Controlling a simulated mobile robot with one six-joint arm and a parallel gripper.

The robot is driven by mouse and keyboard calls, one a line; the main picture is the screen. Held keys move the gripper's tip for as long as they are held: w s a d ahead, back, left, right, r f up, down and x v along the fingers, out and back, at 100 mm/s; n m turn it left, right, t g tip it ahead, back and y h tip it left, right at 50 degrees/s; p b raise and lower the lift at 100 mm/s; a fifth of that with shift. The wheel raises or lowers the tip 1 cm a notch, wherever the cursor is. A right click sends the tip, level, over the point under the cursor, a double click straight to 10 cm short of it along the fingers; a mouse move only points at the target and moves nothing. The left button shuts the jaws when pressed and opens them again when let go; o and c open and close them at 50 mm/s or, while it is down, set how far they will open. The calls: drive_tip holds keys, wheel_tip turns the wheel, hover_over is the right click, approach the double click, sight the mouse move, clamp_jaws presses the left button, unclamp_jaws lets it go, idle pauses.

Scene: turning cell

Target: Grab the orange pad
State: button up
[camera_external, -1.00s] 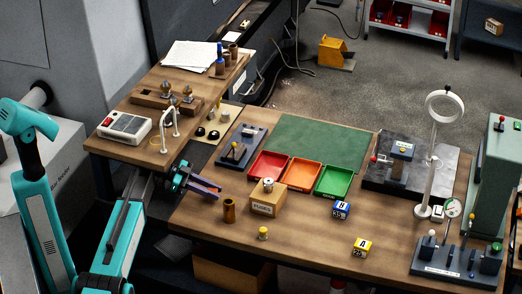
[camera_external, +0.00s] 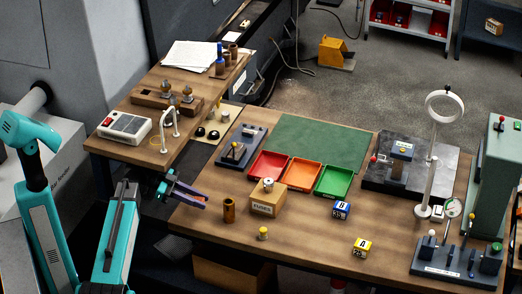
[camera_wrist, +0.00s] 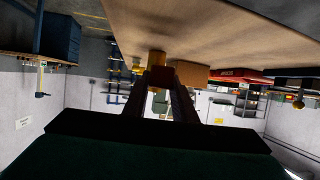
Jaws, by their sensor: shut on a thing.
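In the external view the piece is too small to make out clearly between the fingers.
On the main bench (camera_external: 300,235) stand a brass cylinder (camera_external: 229,210), a wooden block (camera_external: 268,199), and red (camera_external: 268,165), orange (camera_external: 302,174) and green (camera_external: 333,181) trays. The side table (camera_external: 125,110) is behind my gripper. The wrist view appears upside down.

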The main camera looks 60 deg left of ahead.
drive_tip(key=shift+s+d+r+b, duration=0.15)
drive_tip(key=shift+s+d+b, duration=0.25)
drive_tip(key=shift+s+d, duration=0.85)
drive_tip(key=shift+s+d+r+b, duration=0.15)
drive_tip(key=shift+s+d+b, duration=0.2)
drive_tip(key=shift+s+d, duration=0.85)
